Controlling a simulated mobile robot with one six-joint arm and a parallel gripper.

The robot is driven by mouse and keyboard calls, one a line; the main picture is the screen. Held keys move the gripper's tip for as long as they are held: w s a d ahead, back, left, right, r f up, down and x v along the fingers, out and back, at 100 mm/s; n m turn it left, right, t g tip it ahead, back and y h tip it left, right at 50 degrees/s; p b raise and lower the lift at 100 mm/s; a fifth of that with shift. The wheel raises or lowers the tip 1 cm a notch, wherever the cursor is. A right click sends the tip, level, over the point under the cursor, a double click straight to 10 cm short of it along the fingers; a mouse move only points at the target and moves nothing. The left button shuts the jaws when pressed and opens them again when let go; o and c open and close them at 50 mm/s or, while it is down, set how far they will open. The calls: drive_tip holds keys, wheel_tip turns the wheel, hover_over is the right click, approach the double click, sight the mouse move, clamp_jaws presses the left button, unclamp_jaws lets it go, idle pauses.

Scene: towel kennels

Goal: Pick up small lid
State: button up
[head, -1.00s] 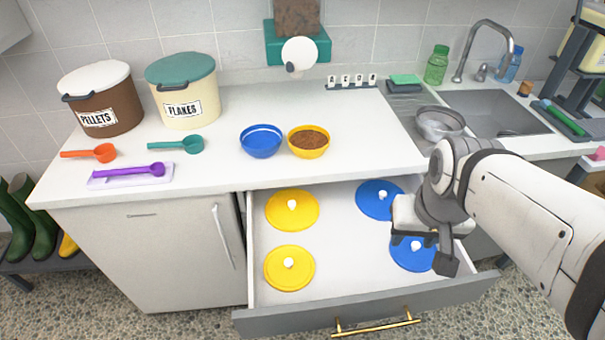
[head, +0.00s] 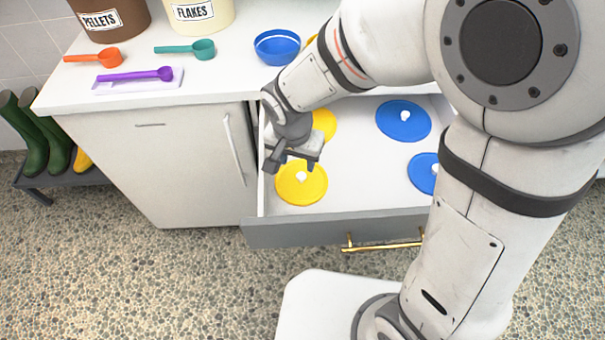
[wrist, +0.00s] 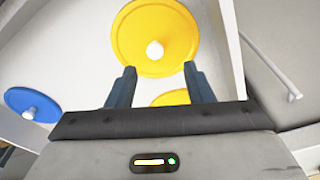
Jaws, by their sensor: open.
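Lids with white knobs lie in the open drawer (head: 360,195). My gripper (head: 291,165) is open and empty above the drawer's left side, over the front yellow lid's back edge. In the wrist view, a whole yellow lid (wrist: 180,25) lies beyond my open fingers (wrist: 160,72), its knob just above the gap. Another yellow lid (wrist: 172,98) shows partly between the fingers. The back blue lid (head: 404,120) and front blue lid (head: 421,172) lie right, the front one partly hidden.
The drawer's side walls and front panel (head: 300,233) surround the lids. The cabinet door handle (head: 232,150) is just left. The counter (head: 215,80) behind holds scoops, a blue bowl (head: 277,46) and bins. Boots (head: 30,135) stand at far left.

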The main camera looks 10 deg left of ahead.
sight(301, 175)
drive_tip(key=f, duration=0.6)
drive_tip(key=shift+w+d+f, duration=0.15)
drive_tip(key=shift+w+d, duration=0.2)
drive_tip(key=shift+d, duration=0.05)
drive_tip(key=shift+c, duration=0.2)
clamp_jaws()
